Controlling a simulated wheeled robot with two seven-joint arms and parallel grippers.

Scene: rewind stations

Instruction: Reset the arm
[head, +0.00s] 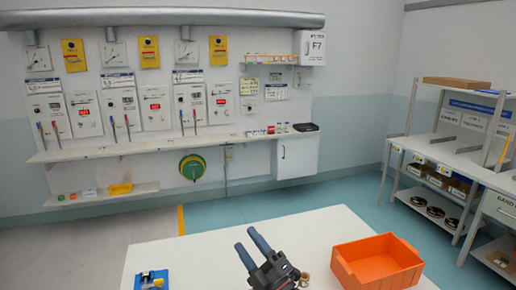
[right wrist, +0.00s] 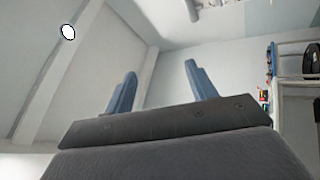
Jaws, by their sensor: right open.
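My right gripper (head: 246,240) shows at the bottom middle of the head view, over the white table (head: 305,226). Its two blue fingers point up and away, spread apart with nothing between them. In the right wrist view the same gripper (right wrist: 160,70) is open and empty, with the wall and ceiling behind its fingers. My left gripper is in neither view.
An orange bin (head: 377,262) stands on the table to the right of my right gripper. A blue and yellow item (head: 152,279) lies at the table's left. A wall shelf (head: 150,146) runs along the back; a shelving unit (head: 460,160) stands at right.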

